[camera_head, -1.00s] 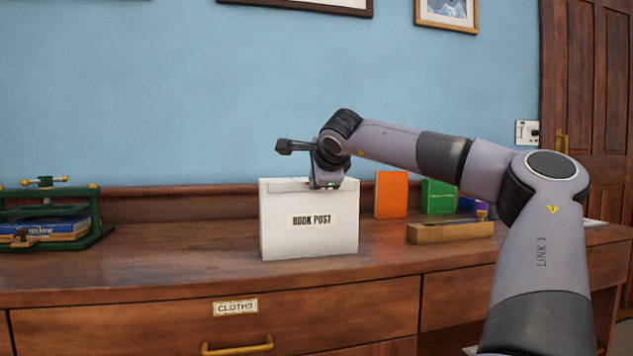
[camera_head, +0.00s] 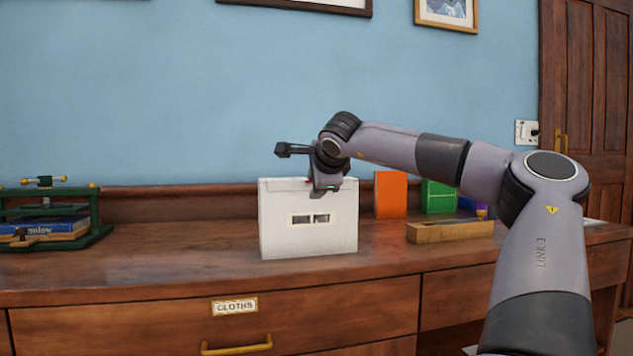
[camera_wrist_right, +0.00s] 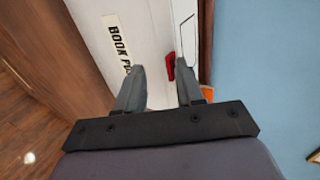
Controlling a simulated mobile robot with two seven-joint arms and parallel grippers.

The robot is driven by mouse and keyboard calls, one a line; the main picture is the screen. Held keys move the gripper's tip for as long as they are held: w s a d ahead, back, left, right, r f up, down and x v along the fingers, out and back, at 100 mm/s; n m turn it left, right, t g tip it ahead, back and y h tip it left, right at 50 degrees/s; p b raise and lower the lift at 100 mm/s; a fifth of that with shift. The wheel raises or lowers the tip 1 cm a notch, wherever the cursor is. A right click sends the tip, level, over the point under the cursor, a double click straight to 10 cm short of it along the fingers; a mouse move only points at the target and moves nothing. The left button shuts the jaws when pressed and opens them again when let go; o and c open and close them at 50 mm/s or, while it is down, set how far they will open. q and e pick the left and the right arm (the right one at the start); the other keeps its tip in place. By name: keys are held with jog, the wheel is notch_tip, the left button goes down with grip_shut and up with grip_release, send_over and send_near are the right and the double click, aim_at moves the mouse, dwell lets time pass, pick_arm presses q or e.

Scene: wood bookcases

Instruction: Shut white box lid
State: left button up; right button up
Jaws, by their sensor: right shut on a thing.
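The white box (camera_head: 290,235) stands upright on the wooden counter, with a label on its front. A flat lid strip (camera_head: 285,184) shows along its top front edge. My right gripper (camera_head: 325,188) comes down from above at the right part of that edge. In the right wrist view, my right gripper's fingers (camera_wrist_right: 160,68) are apart, on either side of a white part of the box (camera_wrist_right: 150,30). A small red piece (camera_wrist_right: 170,66) lies between the fingertips. I cannot tell whether the gripped part is lid or wall. My left gripper is not in view.
An orange block (camera_head: 391,195) and a green block (camera_head: 438,197) stand right of the box, behind a wooden tray (camera_head: 450,232). A green press (camera_head: 50,215) with a blue book (camera_head: 45,230) stands at far left. The counter between press and box is clear.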

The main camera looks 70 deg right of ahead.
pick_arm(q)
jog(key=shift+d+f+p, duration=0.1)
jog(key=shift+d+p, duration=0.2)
pick_arm(e)
jog(key=v, duration=0.7)
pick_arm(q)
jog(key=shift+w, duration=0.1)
